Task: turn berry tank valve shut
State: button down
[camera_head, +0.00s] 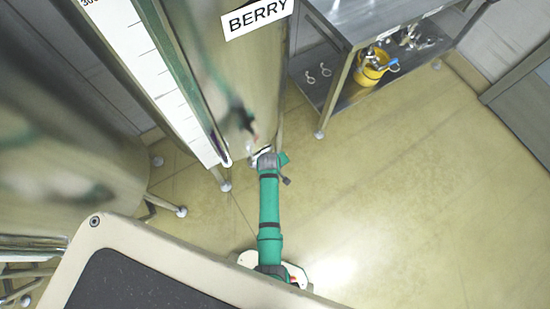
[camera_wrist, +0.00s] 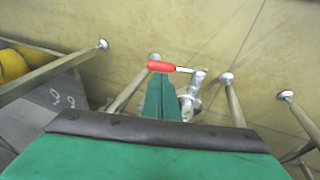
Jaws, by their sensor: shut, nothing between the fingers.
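The steel berry tank (camera_head: 260,75) stands at the top middle of the head view, with a BERRY label (camera_head: 257,17). In the wrist view, its valve (camera_wrist: 188,104) is a small metal fitting with a red lever handle (camera_wrist: 161,67). The lever lies nearly level across the picture, just beyond my fingertips. My gripper (camera_wrist: 157,86) is shut and empty, with its green fingers left of the valve body. I cannot tell whether the fingertips touch the lever. In the head view my green arm reaches the tank's lower front, and the valve is not clearly visible there.
Tank legs with round feet (camera_wrist: 227,79) stand around the valve. A steel shelf table (camera_head: 340,90) with a yellow bucket (camera_head: 368,72) is at the upper right of the head view. Another steel tank (camera_head: 60,150) is at left. The floor at right is clear.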

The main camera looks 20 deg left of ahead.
jog(key=shift+x, duration=2.3)
